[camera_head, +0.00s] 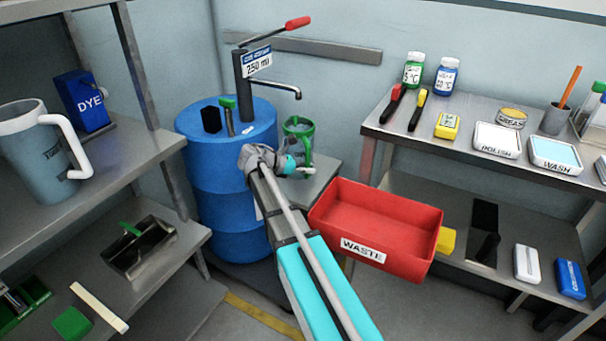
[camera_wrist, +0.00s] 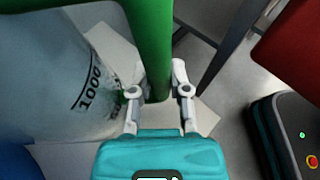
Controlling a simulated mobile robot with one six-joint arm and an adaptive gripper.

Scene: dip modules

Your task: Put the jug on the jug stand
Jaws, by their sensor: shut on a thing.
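The jug, clear with a green rim and handle, shows in the head view (camera_head: 300,128) beside the blue drum, under the tap spout. In the wrist view its body (camera_wrist: 45,75), marked 1000, fills the left side. My gripper (camera_head: 287,165) is shut on the jug's green handle; in the wrist view its fingertips (camera_wrist: 159,85) lie on either side of the handle. A grey flat-topped stand (camera_head: 315,182) is below the jug, which looks upright. I take this as the jug stand. Whether the jug touches it is unclear, as my arm hides part of it.
The blue drum (camera_head: 230,185) with a hand pump (camera_head: 243,75) stands left of the jug. A red waste bin (camera_head: 395,225) is close on the right. Shelves with a larger white-handled jug (camera_head: 35,150) are at left; a loaded steel bench (camera_head: 460,143) is at right.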

